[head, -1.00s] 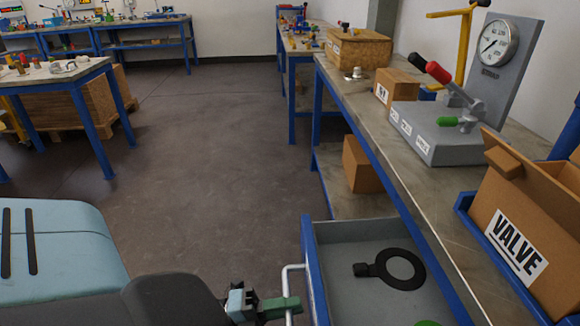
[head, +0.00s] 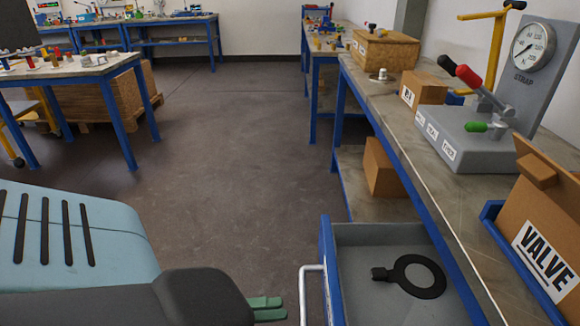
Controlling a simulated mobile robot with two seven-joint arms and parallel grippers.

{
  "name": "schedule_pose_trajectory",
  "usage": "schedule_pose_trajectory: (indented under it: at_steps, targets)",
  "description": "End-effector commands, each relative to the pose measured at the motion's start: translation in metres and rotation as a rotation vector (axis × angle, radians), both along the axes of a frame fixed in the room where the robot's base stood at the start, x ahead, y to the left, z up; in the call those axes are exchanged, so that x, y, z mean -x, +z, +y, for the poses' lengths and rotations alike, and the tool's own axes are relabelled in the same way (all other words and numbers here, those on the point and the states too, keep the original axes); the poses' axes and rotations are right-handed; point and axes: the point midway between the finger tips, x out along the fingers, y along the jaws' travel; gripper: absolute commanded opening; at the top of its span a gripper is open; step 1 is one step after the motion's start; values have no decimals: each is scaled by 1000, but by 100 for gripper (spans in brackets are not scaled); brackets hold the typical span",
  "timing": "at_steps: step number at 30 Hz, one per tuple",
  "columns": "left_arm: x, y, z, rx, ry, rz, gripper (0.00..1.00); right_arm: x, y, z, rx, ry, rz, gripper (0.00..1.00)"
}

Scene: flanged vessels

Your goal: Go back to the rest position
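My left gripper (head: 283,308) shows at the bottom centre of the head view, its green fingers pointing right. A narrow gap shows between the fingers, but my arm hides the rest of the gripper, so its opening is unclear. The fingertips are just left of the white drawer handle (head: 305,292), apart from it in the picture. The drawer (head: 342,268) with a blue front stands pulled out. A flat black ring with a tab (head: 436,281) lies in it. My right gripper is not in view.
A workbench (head: 408,130) runs along the right with a gauge stand (head: 533,50), a grey lever fixture (head: 470,140) and a cardboard VALVE box (head: 545,245). Another blue-legged table (head: 100,70) stands at the left. The floor (head: 235,150) between is clear.

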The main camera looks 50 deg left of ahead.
Motion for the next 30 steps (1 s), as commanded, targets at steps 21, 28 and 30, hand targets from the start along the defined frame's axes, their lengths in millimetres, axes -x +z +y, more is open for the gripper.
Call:
schedule_pose_trajectory:
  at_steps: [21,28,30]
  targets:
    - [11,-2,8,1,0,-1,33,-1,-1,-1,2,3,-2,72]
    - [13,-13,4,56,45,83,33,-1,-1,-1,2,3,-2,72]
    - [17,-26,1,123,100,179,33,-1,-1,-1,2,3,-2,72]
